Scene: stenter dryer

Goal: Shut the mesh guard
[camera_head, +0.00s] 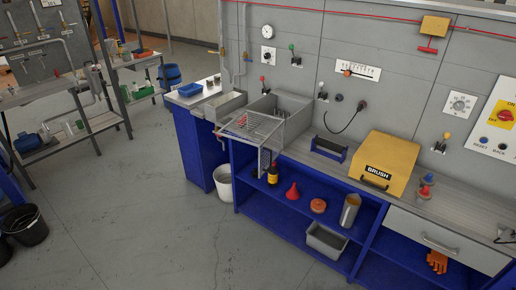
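The mesh guard (252,127) is a wire grid panel at the front left of an open-topped grey metal box (297,123) on the workbench. The guard stands open, sticking out from the box over the bench's front edge. A narrower mesh piece (264,161) hangs below it at the front. The inside of the box is partly visible behind the guard. How the guard is hinged is too small to tell. My gripper is not in view.
A yellow BRUSH cover (385,162) and a blue bracket (328,148) stand on the bench right of the box. A white bucket (223,183) stands on the floor below the guard. Blue shelves (300,225) hold bottles, a funnel and a bin. The grey floor (150,215) in front is clear.

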